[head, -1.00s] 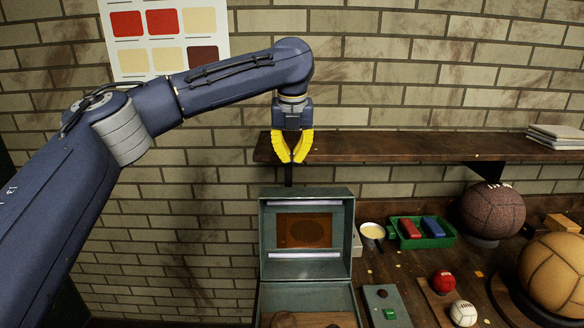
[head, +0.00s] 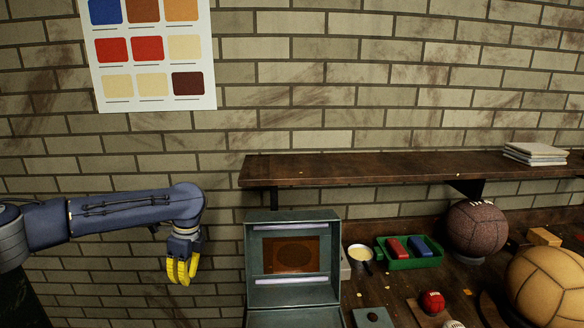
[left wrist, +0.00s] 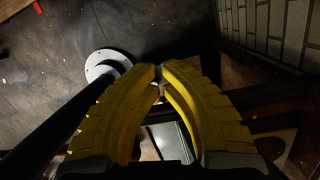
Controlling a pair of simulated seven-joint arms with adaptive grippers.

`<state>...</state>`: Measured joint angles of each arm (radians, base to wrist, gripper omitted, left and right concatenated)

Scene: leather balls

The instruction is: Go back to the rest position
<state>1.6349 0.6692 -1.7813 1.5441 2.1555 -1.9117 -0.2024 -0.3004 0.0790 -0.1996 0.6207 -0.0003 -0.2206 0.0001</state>
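My left gripper (head: 182,282) has yellow fingers and hangs pointing down in front of the brick wall, left of the open green metal box. In the left wrist view its fingertips (left wrist: 160,70) come together with nothing seen held between them, so it is shut and empty. My right gripper is in neither view.
The green box (head: 251,262) stands open, right of my left gripper. A dark wooden shelf (head: 380,168) runs along the wall above it. The bench at right carries a green tray (head: 414,263), a brown ball (head: 477,228), a tan ball (head: 548,285) and a small red ball (head: 432,302). Open space surrounds my left gripper.

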